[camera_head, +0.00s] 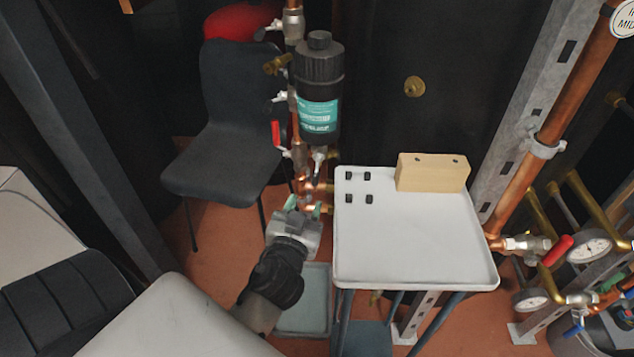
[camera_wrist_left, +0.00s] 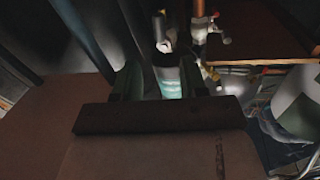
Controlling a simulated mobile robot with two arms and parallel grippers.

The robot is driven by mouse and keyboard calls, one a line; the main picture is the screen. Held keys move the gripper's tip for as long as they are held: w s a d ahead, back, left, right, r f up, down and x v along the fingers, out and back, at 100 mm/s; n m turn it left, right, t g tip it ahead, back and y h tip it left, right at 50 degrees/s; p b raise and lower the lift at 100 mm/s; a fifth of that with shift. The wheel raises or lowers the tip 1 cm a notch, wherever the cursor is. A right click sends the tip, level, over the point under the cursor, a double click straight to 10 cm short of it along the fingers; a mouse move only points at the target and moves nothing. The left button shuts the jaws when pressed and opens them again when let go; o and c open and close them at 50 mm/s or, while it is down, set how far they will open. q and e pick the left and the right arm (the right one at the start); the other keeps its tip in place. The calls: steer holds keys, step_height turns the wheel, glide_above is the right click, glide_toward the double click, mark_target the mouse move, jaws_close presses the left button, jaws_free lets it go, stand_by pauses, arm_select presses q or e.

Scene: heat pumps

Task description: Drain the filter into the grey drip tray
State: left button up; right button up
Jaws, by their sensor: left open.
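The filter (camera_head: 320,80) is an upright black canister with a teal label, mounted on the copper pipework. A small valve with a pale handle (camera_head: 319,160) sits just under it. The grey drip tray (camera_head: 303,322) is on the floor, partly hidden by my left arm and the white table. My left gripper (camera_head: 304,208) is open, with green fingertips, below the filter and close to the lower pipe fittings. I see nothing between its fingers in the head view. In the dark left wrist view, a cylinder with a teal band (camera_wrist_left: 168,78) shows beyond the fingers. My right gripper is not in view.
A white tray table (camera_head: 415,240) stands right of my gripper, with a tan block (camera_head: 432,172) and several small black pieces. A red-handled valve (camera_head: 276,133) is left of the filter. A dark chair (camera_head: 235,120) stands behind left. Copper pipes and gauges (camera_head: 588,248) are at right.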

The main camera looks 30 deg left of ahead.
mark_target(315, 178)
arm_select(q)
steer(key=x, duration=1)
steer(key=shift+f, duration=0.1)
steer(key=shift+s, duration=0.1)
jaws_close()
